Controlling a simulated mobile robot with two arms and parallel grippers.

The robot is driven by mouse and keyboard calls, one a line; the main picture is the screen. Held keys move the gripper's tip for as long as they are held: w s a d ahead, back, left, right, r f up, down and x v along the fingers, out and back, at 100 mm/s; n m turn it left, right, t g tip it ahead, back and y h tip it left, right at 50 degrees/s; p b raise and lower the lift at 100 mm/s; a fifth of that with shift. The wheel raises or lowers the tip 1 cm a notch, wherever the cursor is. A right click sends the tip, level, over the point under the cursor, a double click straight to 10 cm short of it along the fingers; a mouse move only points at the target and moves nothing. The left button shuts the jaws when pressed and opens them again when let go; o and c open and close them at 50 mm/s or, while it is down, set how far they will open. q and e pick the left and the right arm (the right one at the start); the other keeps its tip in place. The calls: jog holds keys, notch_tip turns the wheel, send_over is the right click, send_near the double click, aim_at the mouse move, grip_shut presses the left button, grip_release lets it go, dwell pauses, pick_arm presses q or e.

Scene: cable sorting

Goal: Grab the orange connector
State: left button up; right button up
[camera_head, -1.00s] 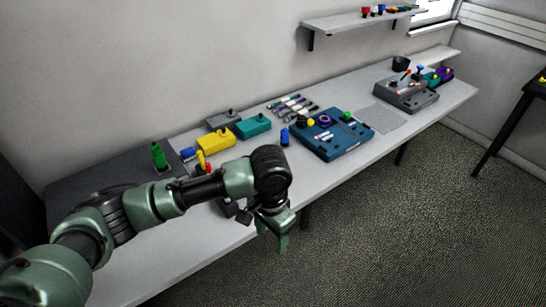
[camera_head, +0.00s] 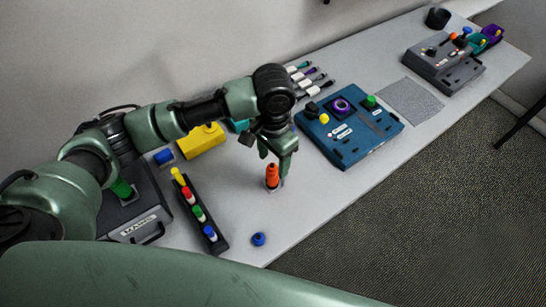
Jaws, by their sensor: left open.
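An orange connector (camera_head: 272,177) stands upright on the grey table, in the middle of the head view. My left gripper (camera_head: 281,161) points down right at it, with a green finger just to its right and behind it. The gripper is open. Its arm comes in from the left and hides part of the table behind. I cannot tell whether the fingers touch the connector. My right gripper is not in view.
A black strip with several coloured connectors (camera_head: 201,214) lies to the left, and a blue connector (camera_head: 259,239) lies in front. A blue device box (camera_head: 350,151) sits to the right. A yellow box (camera_head: 203,141) is behind. The table's front edge is close.

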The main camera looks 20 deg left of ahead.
aim_at(273, 166)
pick_arm(q)
jog(key=shift+w+f, duration=0.1)
jog(key=shift+w, duration=0.2)
jog(key=shift+w+f, duration=0.1)
jog(key=shift+f, duration=0.2)
jog(key=shift+f+p, duration=0.4)
jog(key=shift+f, duration=0.45)
jog(key=shift+s+a+f+p, duration=0.1)
jog(key=shift+s+f+p, duration=0.2)
jog(key=shift+f, duration=0.1)
jog(key=f, duration=0.2)
jog(key=f+p, duration=0.1)
jog(key=shift+w+a+f, duration=0.1)
jog(key=shift+w+f, duration=0.15)
jog(key=shift+f, duration=0.4)
grip_shut()
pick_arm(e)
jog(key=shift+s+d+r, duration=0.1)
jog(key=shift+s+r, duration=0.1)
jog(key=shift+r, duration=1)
